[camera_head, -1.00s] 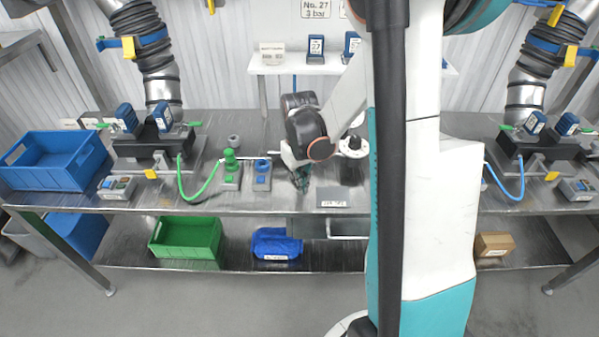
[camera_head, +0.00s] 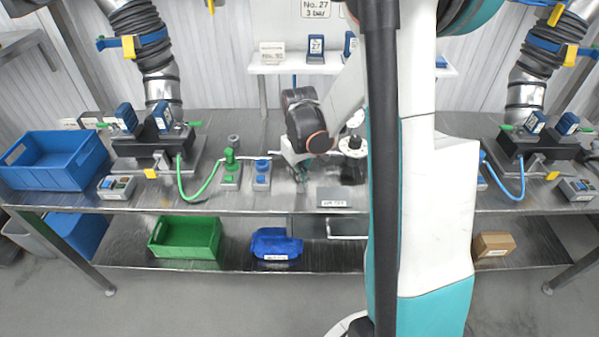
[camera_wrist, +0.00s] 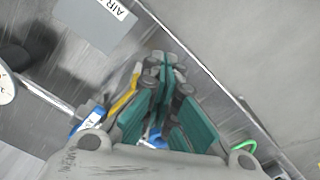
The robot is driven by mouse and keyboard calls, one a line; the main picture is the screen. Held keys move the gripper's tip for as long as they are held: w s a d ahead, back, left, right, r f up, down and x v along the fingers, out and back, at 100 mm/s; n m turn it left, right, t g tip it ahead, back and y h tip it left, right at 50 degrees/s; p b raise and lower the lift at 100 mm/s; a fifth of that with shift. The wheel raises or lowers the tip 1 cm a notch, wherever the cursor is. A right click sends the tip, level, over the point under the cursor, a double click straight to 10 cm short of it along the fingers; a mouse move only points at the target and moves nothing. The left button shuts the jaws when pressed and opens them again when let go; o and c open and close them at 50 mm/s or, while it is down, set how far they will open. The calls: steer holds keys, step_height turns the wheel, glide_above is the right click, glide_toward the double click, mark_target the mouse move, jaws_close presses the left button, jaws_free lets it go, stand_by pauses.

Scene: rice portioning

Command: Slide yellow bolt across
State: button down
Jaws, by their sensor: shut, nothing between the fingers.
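My gripper (camera_head: 302,180) is over the middle of the steel bench, partly hidden by my dark wrist joint. In the wrist view its teal fingers (camera_wrist: 168,90) are shut with nothing held. Small yellow parts show at the front of the left black fixture (camera_head: 151,173) and the right black fixture (camera_head: 552,175). I cannot tell which is the bolt. Both are apart from my gripper. A thin yellow piece (camera_wrist: 123,97) shows beside the fingers in the wrist view; I cannot tell what it is.
A green-topped valve (camera_head: 230,165) and a blue-topped one (camera_head: 262,172) stand left of my gripper. A green hose (camera_head: 192,193) loops near the left fixture. A grey label plate (camera_head: 334,197) lies at the bench front. A blue bin (camera_head: 52,160) stands far left.

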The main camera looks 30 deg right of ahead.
steer(key=shift+w+d, duration=0.75)
steer(key=shift+w, duration=0.35)
step_height(320, 180, up, 7)
steer(key=s+a+p, duration=0.1)
steer(key=p, duration=0.3)
steer(key=shift+s, duration=0.4)
steer(key=shift+a, duration=0.2)
